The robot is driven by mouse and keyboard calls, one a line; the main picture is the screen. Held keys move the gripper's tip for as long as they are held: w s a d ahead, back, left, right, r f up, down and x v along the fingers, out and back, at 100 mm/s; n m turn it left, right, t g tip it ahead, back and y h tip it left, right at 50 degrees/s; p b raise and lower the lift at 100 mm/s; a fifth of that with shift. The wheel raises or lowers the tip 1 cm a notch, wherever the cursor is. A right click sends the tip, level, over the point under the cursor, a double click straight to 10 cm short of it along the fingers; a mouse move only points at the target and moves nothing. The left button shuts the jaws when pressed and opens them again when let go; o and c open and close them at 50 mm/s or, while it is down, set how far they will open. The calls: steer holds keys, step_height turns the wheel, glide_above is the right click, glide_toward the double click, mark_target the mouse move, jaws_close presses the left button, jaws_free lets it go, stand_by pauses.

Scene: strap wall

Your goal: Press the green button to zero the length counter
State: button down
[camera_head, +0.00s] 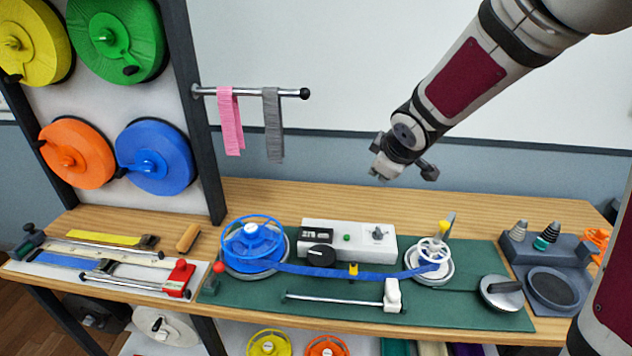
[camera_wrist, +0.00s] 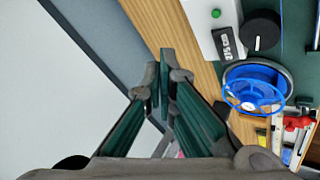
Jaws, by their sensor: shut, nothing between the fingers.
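The green button (camera_head: 347,238) is a small round cap on the white counter box (camera_head: 372,250), which stands on the green mat. The button also shows in the wrist view (camera_wrist: 215,13), near the top edge. The box has a dark length counter window (camera_head: 315,235) left of the button and a black knob (camera_head: 321,255) at its front left. My gripper (camera_head: 381,177) is in the air above and behind the box, apart from it. In the wrist view its fingers (camera_wrist: 165,78) are close together, with nothing between them.
A blue strap reel (camera_head: 252,240) stands left of the box. A rail with pink and grey straps (camera_head: 250,92) juts from the wall rack at left. The wooden table (camera_head: 330,195) behind the box is clear.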

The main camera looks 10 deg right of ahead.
steer(key=w+a+f+n+y, duration=0.2)
steer(key=w+f, duration=0.1)
steer(key=f, duration=0.3)
steer(key=w+a+f+n+y, duration=0.2)
steer(key=w+a+f, duration=0.1)
steer(key=f, duration=0.4)
steer(key=shift+w+n+y, duration=0.3)
steer(key=shift+w+n, duration=0.1)
steer(key=shift+f, duration=0.1)
steer(key=b, duration=0.5)
glide_above(345, 237)
step_height(345, 237, down, 7)
steer(key=shift+r, duration=0.2)
steer(key=shift+s+f+b, duration=0.1)
steer(key=shift+f+b, duration=0.55)
steer(key=shift+f, duration=0.35)
steer(key=shift+f, duration=0.1)
steer(key=shift+f, duration=0.3)
